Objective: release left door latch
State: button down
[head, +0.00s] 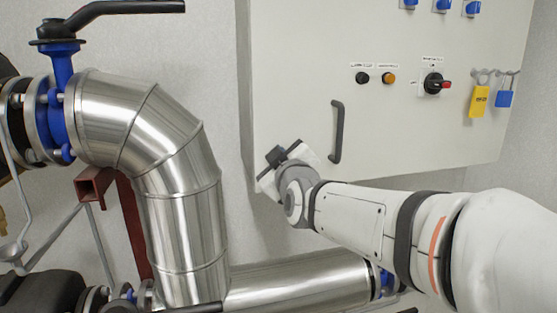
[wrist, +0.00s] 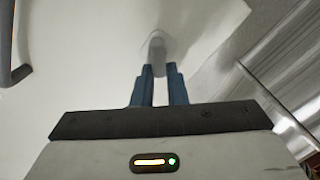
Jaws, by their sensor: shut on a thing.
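The latch (wrist: 157,46) is a small grey, rounded piece on the pale cabinet surface, at the upper middle of the wrist view. My gripper (wrist: 159,70) reaches it with two blue fingers, closed on its near end. In the head view my wrist is at the lower left part of the white cabinet (head: 300,60), left of the dark door handle (head: 337,130). There the latch and my fingertips are hidden behind my wrist. The handle also shows at the left edge of the wrist view (wrist: 8,60).
A shiny clad pipe (head: 180,190) bends down left of the cabinet, close to my wrist, and another pipe (head: 300,281) runs below.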

jog(key=shift+s+a+f+n+p, duration=0.15)
jog(key=shift+f+n, duration=0.1)
jog(key=shift+n, duration=1.4)
jog(key=shift+w+a+f+n+p, duration=0.1)
jog(key=shift+f+n+p, duration=0.15)
jog(key=shift+n, duration=1.35)
jog(key=shift+s+a+f+n+p, duration=0.1)
jog(key=shift+f+n, duration=0.15)
jog(key=shift+n, duration=1.4)
jog(key=c, duration=1.5)
grip_release()
jog(key=shift+o, duration=0.2)
jog(key=b+v, duration=0.1)
jog(key=v, duration=0.6)
jog(key=shift+s+d, duration=0.2)
jog(key=shift+s, duration=0.15)
